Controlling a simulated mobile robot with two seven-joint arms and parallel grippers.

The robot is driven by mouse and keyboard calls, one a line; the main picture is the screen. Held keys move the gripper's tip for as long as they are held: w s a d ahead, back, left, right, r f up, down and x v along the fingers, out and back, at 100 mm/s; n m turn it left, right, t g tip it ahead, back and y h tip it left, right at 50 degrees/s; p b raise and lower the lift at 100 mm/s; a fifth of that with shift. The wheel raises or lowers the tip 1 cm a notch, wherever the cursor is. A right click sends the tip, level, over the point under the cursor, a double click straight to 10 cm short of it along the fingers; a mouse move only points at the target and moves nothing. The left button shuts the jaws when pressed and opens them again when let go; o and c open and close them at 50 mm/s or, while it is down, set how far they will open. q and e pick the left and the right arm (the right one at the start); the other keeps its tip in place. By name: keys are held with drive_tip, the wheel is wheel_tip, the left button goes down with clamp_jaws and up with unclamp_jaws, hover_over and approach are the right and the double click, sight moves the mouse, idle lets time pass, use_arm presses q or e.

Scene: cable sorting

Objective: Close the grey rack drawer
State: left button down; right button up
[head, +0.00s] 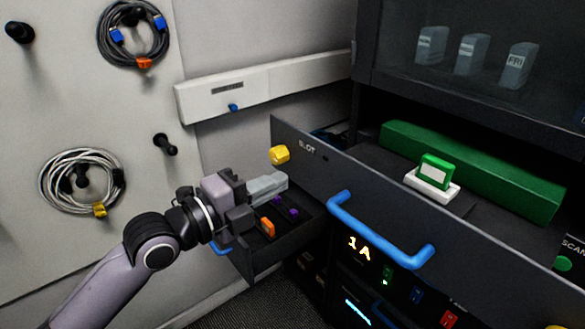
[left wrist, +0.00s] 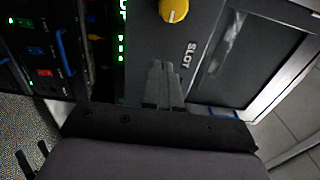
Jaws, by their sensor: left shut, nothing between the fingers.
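The grey rack drawer (head: 310,168) stands pulled out of the rack, its front panel marked SLOT, with a blue bar handle (head: 385,238) and a yellow knob (head: 280,155). Its front also shows in the left wrist view (left wrist: 200,25). Inside it are a long green block (head: 470,168) and a white holder with a green piece (head: 434,180). My left gripper (head: 283,180) is shut and empty, its fingertips close to the panel's left end, below the knob. I cannot tell whether they touch it.
A smaller dark drawer (head: 262,262) with orange and purple items stands open below my left gripper. Coiled cables (head: 133,35) hang on pegs on the left wall. A dark cabinet with grey labelled blocks (head: 471,55) rises above the drawer.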

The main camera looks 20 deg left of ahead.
sight(306, 169)
use_arm(q)
drive_tip(key=shift+p+x, duration=0.55)
drive_tip(key=shift+x, duration=1.7)
use_arm(e)
drive_tip(key=shift+r, duration=0.65)
use_arm(q)
drive_tip(key=shift+w, duration=0.1)
use_arm(e)
drive_tip(key=shift+f, duration=0.15)
